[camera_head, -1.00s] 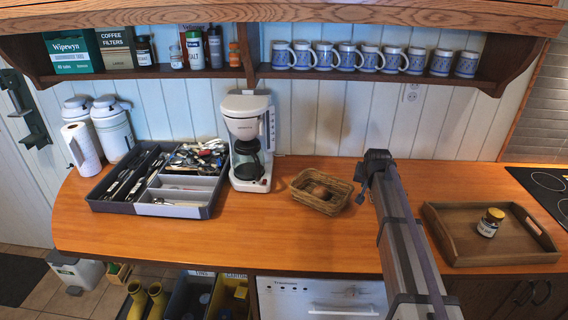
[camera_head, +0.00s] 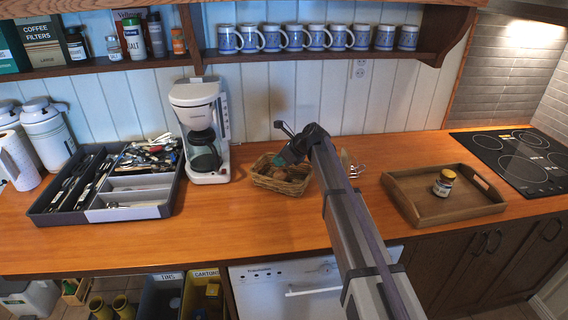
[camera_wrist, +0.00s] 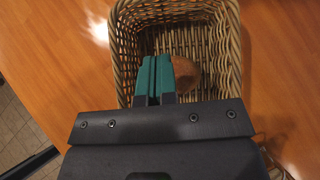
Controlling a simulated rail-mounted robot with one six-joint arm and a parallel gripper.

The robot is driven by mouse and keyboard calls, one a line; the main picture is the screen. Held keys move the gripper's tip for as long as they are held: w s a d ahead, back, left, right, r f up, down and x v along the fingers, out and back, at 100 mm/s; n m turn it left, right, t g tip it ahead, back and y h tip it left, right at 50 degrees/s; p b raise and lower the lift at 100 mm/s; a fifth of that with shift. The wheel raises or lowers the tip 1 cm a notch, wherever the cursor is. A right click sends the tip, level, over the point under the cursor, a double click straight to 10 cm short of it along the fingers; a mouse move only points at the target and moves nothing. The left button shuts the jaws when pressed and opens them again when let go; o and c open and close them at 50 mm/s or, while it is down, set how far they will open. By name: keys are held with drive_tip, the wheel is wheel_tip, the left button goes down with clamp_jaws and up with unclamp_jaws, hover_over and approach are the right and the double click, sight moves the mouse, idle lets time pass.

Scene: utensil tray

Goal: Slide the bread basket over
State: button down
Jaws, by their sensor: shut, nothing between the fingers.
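The woven bread basket (camera_head: 283,184) stands on the wooden counter between the coffee maker and the wooden tray. In the wrist view its wicker rim and walls (camera_wrist: 234,50) fill the upper middle, and a brown bread roll (camera_wrist: 187,73) lies inside. My gripper (camera_head: 281,161) reaches over the basket from the right. Its teal fingers (camera_wrist: 156,62) are shut together with nothing between them, over the basket's opening beside the roll. I cannot tell whether the fingertips touch the basket. The fingers and wrist hide the basket's near part in the wrist view.
The white coffee maker (camera_head: 203,130) stands left of the basket, with the grey utensil tray (camera_head: 138,214) beyond it. A small clear item (camera_head: 352,168) is partly behind my arm. The wooden tray (camera_head: 408,205) with a jar (camera_head: 444,182) is at right. Counter in front is clear.

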sight(256, 166)
drive_tip(key=b+x, duration=0.2)
drive_tip(key=x, duration=0.2)
drive_tip(key=shift+f, duration=0.4)
drive_tip(key=a, duration=0.1)
drive_tip(key=w+a, duration=0.1)
drive_tip(key=shift+w+a+r, duration=0.1)
drive_tip(key=shift+a+r, duration=0.15)
drive_tip(key=shift+a, duration=0.1)
drive_tip(key=shift+w+a, duration=0.2)
drive_tip(key=shift+a, duration=0.45)
drive_tip(key=a, duration=0.1)
drive_tip(key=w+a, duration=0.1)
drive_tip(key=a, duration=0.2)
drive_tip(key=shift+w+a, duration=0.3)
drive_tip(key=shift+w, duration=0.1)
